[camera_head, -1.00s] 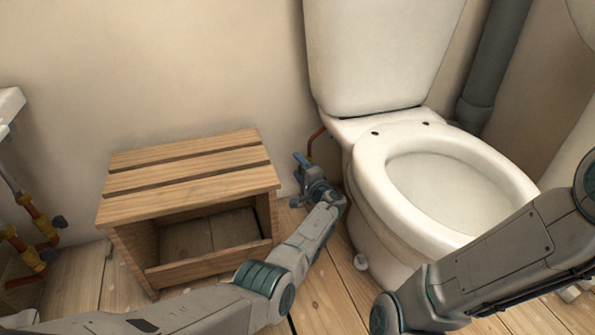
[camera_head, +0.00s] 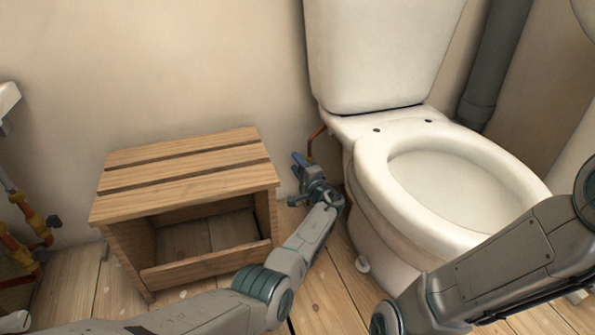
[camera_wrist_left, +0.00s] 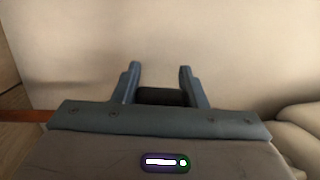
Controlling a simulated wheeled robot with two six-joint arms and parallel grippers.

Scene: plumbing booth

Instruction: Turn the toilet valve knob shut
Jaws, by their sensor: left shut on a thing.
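My left gripper (camera_head: 302,165) is low by the wall, between the wooden step stool and the toilet (camera_head: 365,190). In the left wrist view its two blue-grey fingers (camera_wrist_left: 159,80) stand on either side of a dark piece, the valve knob (camera_wrist_left: 160,97), and are shut on it. In the head view the gripper hides the knob. A copper pipe (camera_head: 317,133) rises from behind the gripper toward the toilet. My right gripper is out of view; only part of my right arm shows at the lower right.
The slatted wooden stool (camera_head: 190,165) stands close to the left of my left forearm. The toilet bowl is close on the right. A grey waste pipe (camera_head: 493,70) stands behind the toilet. Brass pipe fittings (camera_head: 35,222) show at the left edge.

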